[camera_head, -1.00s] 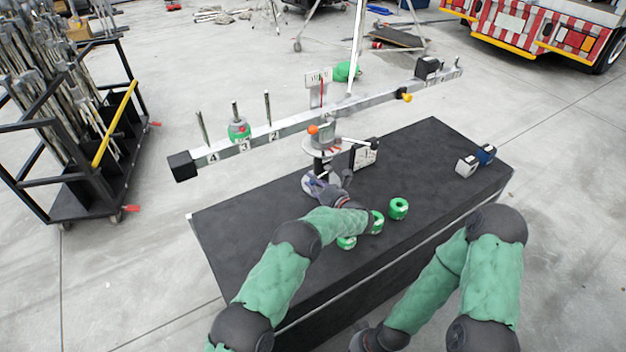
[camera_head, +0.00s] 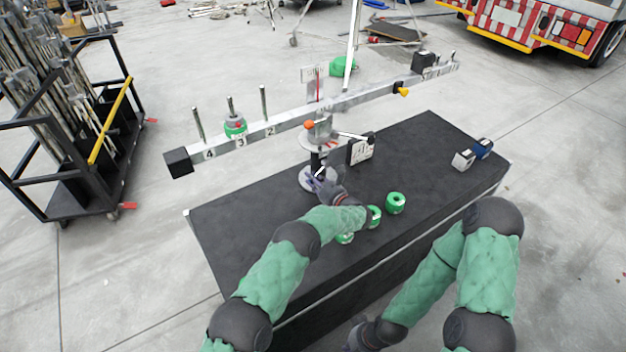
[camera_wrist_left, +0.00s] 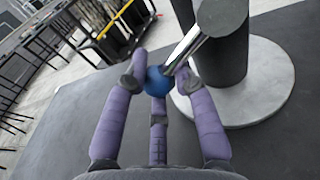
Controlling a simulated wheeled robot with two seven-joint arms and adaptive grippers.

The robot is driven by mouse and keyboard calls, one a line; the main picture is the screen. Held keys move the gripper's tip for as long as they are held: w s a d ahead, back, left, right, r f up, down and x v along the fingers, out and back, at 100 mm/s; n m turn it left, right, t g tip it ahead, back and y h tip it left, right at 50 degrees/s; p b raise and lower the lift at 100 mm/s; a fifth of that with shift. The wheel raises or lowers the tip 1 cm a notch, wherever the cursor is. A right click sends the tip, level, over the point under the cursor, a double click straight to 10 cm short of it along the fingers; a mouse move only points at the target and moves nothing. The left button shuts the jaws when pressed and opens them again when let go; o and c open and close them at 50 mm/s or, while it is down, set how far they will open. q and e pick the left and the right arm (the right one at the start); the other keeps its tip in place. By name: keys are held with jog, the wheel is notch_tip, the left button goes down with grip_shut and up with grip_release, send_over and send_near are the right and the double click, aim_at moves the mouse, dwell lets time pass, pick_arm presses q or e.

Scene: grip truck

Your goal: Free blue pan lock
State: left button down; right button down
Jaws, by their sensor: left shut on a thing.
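The blue pan lock knob (camera_wrist_left: 158,79) sits on the end of a silver rod by the dark post (camera_wrist_left: 222,45) in the left wrist view. My left gripper (camera_wrist_left: 160,72) has its purple fingers closed around the knob. In the head view my left gripper (camera_head: 322,184) is low beside the post's round base (camera_head: 306,178), and the knob cannot be made out there. The long balance beam (camera_head: 340,103) is carried on the post. My right gripper (camera_head: 352,346) is only partly in view at the bottom edge, its fingers unclear.
The post stands on a black case top (camera_head: 250,225). Green rings (camera_head: 396,202) lie near my left forearm. A white-faced block (camera_head: 360,149) stands right of the post, and a blue tape measure (camera_head: 483,148) lies far right. A pole cart (camera_head: 75,180) stands left.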

pick_arm(q)
jog(key=c, duration=0.9)
grip_release()
jog(key=shift+w+d+r, duration=0.1)
jog(key=shift+w+r, duration=0.05)
jog(key=shift+r, duration=0.3)
jog(key=shift+f, duration=0.1)
jog(key=shift+f, duration=0.1)
jog(key=shift+v, duration=4.05)
